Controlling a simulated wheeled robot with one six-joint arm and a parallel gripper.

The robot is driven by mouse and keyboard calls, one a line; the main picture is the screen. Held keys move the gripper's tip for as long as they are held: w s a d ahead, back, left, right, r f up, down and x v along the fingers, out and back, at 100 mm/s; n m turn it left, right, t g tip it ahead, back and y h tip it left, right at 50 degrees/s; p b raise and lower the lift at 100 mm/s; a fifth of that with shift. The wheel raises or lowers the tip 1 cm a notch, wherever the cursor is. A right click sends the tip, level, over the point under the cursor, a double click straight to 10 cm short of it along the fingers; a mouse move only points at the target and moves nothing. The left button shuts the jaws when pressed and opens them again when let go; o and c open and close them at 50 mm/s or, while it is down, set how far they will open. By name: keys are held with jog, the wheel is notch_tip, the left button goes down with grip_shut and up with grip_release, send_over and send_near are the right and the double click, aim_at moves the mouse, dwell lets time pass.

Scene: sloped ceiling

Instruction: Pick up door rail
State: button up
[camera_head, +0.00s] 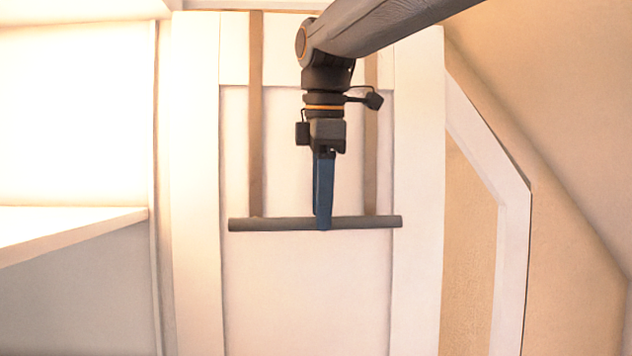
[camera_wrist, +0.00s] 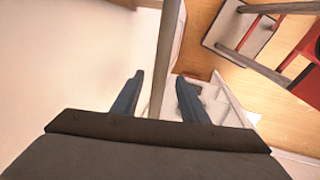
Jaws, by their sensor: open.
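The door rail (camera_head: 272,224) is a dark grey horizontal rod in the head view, in front of a white panelled door (camera_head: 300,290). Two brown vertical straps or bars (camera_head: 256,120) run down to it from above. My gripper (camera_head: 323,222) comes down from above, with its blue fingertips at the rail, right of its middle. In the wrist view the rail (camera_wrist: 166,50) runs up the picture between the two parted fingers of my gripper (camera_wrist: 160,78). The fingers are open, with the rail between them; I cannot tell whether either touches it. The rail's lower part is hidden behind the gripper body.
A white shelf (camera_head: 70,228) stands at the left in the head view. A sloped wall with white trim (camera_head: 510,260) is at the right. The wrist view shows a red-framed object (camera_wrist: 290,50) and wooden floor (camera_wrist: 225,75) at the upper right.

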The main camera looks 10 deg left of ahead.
jog(key=shift+w+f, duration=0.1)
jog(key=shift+f, duration=0.3)
grip_shut()
jog(key=shift+r, duration=0.1)
